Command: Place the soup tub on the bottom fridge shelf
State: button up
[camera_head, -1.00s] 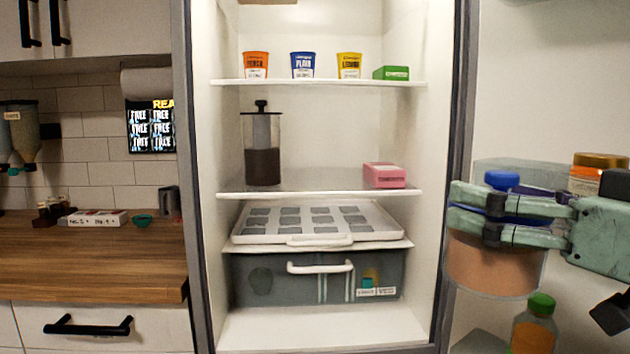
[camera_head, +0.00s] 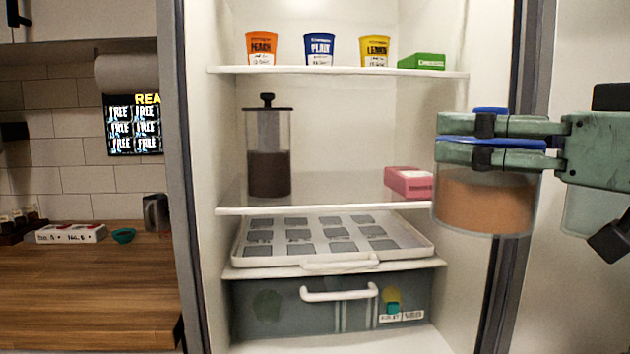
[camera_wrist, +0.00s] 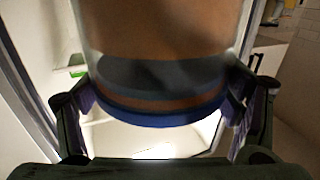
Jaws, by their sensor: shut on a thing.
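The soup tub (camera_head: 486,200) is a clear round tub of orange-brown soup with a blue lid. My gripper (camera_head: 492,140) is shut on it near the lid and holds it upright in the air, at the right front of the open fridge. In the wrist view the tub (camera_wrist: 165,40) fills the middle, with a gripper finger on each side. The bottom fridge shelf (camera_head: 390,343) is the white floor below the grey drawer, and only part of it shows.
A grey drawer (camera_head: 268,306) sits just above the bottom, under a white tray (camera_head: 420,250). A coffee press (camera_head: 268,160) and a pink box (camera_head: 408,182) stand on the middle shelf. Several cups and a green box (camera_head: 422,62) are on the top shelf.

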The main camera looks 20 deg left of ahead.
aim_at(320, 189)
jog(key=i+j, duration=0.35)
jog(key=j, duration=0.15)
jog(key=i+j, duration=0.35)
jog(key=j, duration=0.15)
